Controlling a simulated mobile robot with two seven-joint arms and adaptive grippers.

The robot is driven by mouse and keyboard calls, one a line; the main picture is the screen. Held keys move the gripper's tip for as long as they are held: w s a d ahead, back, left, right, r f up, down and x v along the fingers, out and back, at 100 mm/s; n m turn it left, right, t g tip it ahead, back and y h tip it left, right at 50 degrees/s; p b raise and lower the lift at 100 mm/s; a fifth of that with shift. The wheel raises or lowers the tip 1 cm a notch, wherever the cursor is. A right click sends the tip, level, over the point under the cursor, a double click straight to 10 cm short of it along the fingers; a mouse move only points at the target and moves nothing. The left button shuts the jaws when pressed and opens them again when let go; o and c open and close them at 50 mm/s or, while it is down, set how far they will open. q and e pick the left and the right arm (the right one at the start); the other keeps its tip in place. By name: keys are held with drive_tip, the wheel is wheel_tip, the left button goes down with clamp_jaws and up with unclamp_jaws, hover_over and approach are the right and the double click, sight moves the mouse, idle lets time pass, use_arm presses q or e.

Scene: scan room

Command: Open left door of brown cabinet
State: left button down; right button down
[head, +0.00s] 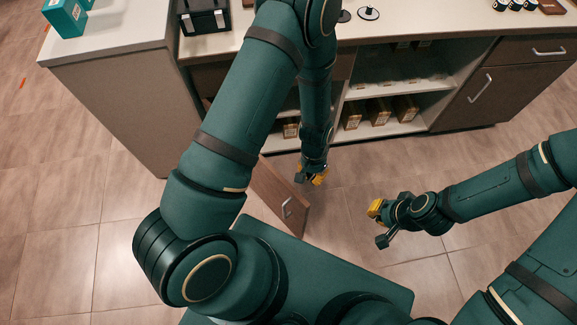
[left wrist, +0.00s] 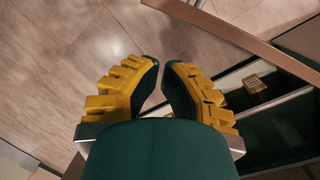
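The door's brown edge (left wrist: 235,38) crosses the upper right of that view, apart from the fingers. My right gripper (head: 378,224) is open and empty over the floor, right of the door.
Open shelves (head: 390,85) hold several small boxes (head: 380,112); one box (left wrist: 255,85) shows in the left wrist view. The right door (head: 470,105) is closed. The countertop (head: 110,45) carries a black case (head: 205,18) and a teal box (head: 66,18). Floor (head: 350,255) around the right gripper is clear.

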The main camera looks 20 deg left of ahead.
use_arm(q)
drive_tip(key=w+r+m+g+y, duration=0.1)
drive_tip(key=w+r+m+y, duration=0.1)
drive_tip(key=w, duration=0.3)
drive_tip(key=s+a+f+b, duration=0.2)
drive_tip(key=s+f, duration=0.4)
drive_tip(key=f, duration=0.3)
drive_tip(key=shift+s+f, duration=0.15)
drive_tip(key=shift+f, duration=0.25)
drive_tip(key=shift+s+a, duration=0.1)
drive_tip(key=shift+a, duration=0.1)
